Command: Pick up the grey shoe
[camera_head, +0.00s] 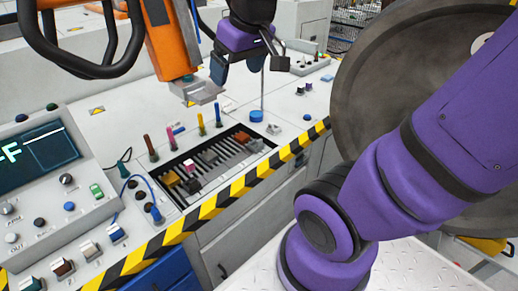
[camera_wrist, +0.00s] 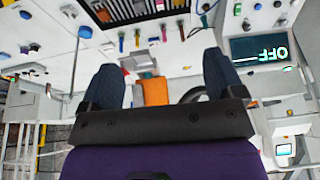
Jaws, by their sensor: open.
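A dark slotted tray (camera_head: 237,168) is set in the white console top and holds several small blocks. A grey block (camera_head: 209,157), which looks like the grey shoe, sits near the tray's middle among yellow, red and brown ones. Its exact shape is too small to tell. My gripper (camera_head: 249,64) hangs above and behind the tray, apart from it, with dark fingers spread. In the wrist view my gripper (camera_wrist: 163,72) is open and empty between its two fingers. The tray (camera_wrist: 132,12) shows only partly at that view's top edge, and I cannot make out the grey shoe there.
An orange arm-like part with a grey end (camera_head: 200,91) stands left of my gripper. Coloured upright pegs (camera_head: 201,124) line the tray's far side. A thin post rises by a blue knob (camera_head: 256,116). A screen (camera_head: 38,147) stands left; a large grey wheel (camera_head: 375,85) is right.

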